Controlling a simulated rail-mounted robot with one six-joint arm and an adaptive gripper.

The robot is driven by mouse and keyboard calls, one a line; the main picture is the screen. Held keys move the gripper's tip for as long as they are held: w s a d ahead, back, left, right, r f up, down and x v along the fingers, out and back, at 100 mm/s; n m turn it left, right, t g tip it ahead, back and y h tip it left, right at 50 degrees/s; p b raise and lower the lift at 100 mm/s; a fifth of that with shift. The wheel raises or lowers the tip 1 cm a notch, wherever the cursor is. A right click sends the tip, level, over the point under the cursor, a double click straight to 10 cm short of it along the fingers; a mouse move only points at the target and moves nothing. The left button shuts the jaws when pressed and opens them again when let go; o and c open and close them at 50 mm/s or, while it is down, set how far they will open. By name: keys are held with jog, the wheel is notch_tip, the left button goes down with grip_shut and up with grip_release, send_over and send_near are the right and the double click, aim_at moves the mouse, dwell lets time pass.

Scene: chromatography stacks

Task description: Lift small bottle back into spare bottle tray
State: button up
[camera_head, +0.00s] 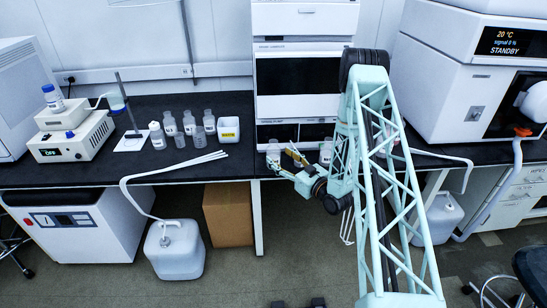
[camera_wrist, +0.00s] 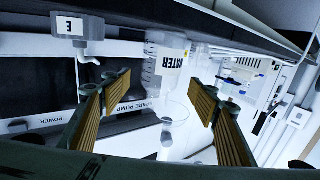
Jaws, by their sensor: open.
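My gripper (camera_head: 285,161) is at the front of the chromatography stack, low above the bench. In the wrist view my gripper (camera_wrist: 161,92) has its two gold-padded fingers wide apart, with nothing clamped between them. A clear bottle (camera_wrist: 167,57) with a label ending in "ATER" shows beyond the gap between the fingertips; I cannot tell its exact distance. In the head view a small clear bottle (camera_head: 273,147) stands close to the fingers, and another (camera_head: 325,152) stands to their right, partly hidden by my arm. I cannot make out the spare bottle tray clearly.
The stack's lower unit, marked as a spare pump (camera_wrist: 130,106), is close to the left finger. A grey block marked "E" (camera_wrist: 70,27) juts out nearby. White tubing (camera_head: 175,169) crosses the bench's front edge.

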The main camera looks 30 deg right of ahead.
aim_at(273, 151)
jog(key=shift+w+a+f+b, duration=0.15)
jog(key=shift+w+a, duration=0.1)
jog(key=shift+w, duration=1)
jog(key=shift+w+a+r+b, duration=0.15)
jog(key=shift+w+a, duration=0.1)
jog(key=shift+w, duration=1)
jog(key=shift+f, duration=0.1)
jog(key=shift+c, duration=0.4)
jog(key=c, duration=1.1)
